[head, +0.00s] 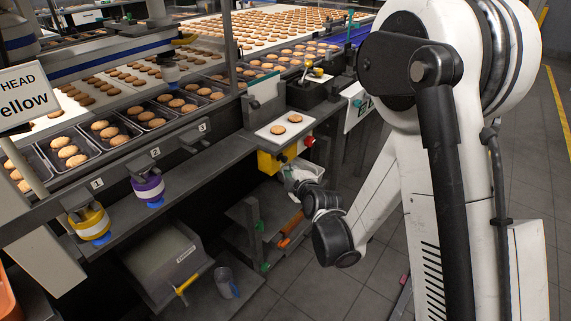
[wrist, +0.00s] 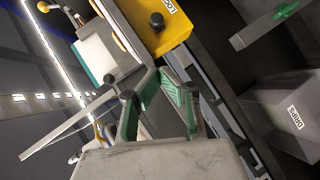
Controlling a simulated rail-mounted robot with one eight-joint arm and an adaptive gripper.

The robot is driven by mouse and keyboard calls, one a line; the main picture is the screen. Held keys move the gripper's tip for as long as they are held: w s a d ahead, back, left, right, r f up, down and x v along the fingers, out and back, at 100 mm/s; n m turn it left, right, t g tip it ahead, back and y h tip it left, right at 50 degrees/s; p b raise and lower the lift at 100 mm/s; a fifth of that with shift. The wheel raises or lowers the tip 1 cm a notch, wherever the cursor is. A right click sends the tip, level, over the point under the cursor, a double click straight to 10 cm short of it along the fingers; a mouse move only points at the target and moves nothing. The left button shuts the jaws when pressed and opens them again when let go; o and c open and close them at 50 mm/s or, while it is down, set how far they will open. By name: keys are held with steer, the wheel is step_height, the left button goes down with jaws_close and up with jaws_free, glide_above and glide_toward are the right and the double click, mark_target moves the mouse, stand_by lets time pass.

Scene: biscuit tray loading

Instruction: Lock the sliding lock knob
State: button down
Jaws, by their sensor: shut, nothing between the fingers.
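A yellow box (wrist: 163,36) is at the top of the wrist view, with a round black knob (wrist: 157,20) on its face and a small label beside it that is cut off. I cannot tell how far the knob has slid. The yellow box also shows in the head view (head: 266,163), under the bench edge, with a dark knob and a red button beside it. My gripper (wrist: 161,74) shows green-padded fingers, shut and empty, apart from the knob and just below the box in the wrist picture. In the head view my wrist hides most of the gripper.
A plate with two biscuits (head: 271,133) lies above the yellow box. Biscuit trays (head: 86,147) line the conveyor. Open floor (head: 310,280) lies in front.

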steer(key=shift+w+f, duration=0.1)
stand_by(0.3)
steer(key=b, duration=0.2)
glide_toward(279, 158)
steer(key=w+a, duration=0.1)
steer(key=a, duration=0.2)
steer(key=w, duration=0.1)
steer(key=w+f, duration=0.1)
steer(key=w+d, duration=0.1)
steer(key=shift+w+f, duration=0.25)
steer(key=shift+f, duration=0.1)
steer(key=shift+w+d+f, duration=0.1)
steer(key=shift+w+d, duration=0.1)
steer(key=shift+a, duration=0.1)
